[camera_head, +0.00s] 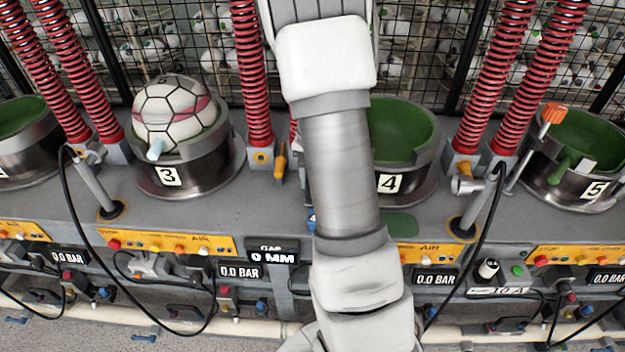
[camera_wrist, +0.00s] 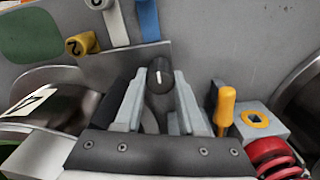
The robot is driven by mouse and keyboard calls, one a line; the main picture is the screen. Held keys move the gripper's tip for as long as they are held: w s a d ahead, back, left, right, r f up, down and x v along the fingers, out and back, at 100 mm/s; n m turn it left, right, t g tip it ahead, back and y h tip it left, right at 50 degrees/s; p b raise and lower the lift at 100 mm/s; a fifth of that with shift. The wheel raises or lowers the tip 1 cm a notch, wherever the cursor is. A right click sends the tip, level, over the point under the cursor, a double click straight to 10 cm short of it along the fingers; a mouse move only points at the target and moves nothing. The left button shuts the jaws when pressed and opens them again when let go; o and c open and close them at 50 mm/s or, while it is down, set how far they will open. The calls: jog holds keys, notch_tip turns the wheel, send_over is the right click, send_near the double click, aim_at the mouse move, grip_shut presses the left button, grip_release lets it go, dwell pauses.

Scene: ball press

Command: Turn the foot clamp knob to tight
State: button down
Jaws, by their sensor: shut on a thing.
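In the wrist view a small dark round knob (camera_wrist: 160,72) with a white pointer line stands between the fingertips of my gripper (camera_wrist: 160,88). The line runs nearly straight up and down in that view. The grey fingers are closed in on the knob's two sides, and its lower part is hidden between them. No label naming the knob can be read. In the head view my arm crosses the middle of the picture and hides the knob and my gripper.
In the wrist view a yellow handle (camera_wrist: 226,106) stands close right of the fingers, with a red spring (camera_wrist: 272,160) beyond. Yellow (camera_wrist: 82,43) and blue (camera_wrist: 148,20) parts lie above. In the head view, a ball (camera_head: 172,110) sits in cup 3 (camera_head: 200,178); cup 4 (camera_head: 410,185) is beside my arm.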

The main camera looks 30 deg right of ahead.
jog(key=c, duration=0.5)
grip_release()
notch_tip(320, 180, up, 18)
jog(key=shift+f, duration=0.25)
dwell(0.4)
jog(key=s+a+r+n+t, duration=0.2)
jog(key=s+a+n, duration=0.3)
jog(key=s+a, duration=0.3)
jog(key=s+a+r+n+t, duration=0.3)
jog(key=s+a+n, duration=0.2)
jog(key=s+a, duration=0.4)
jog(key=a, duration=0.2)
jog(key=shift+a+r+t, duration=0.15)
jog(key=shift+a+t, duration=0.15)
jog(key=shift+a, duration=0.1)
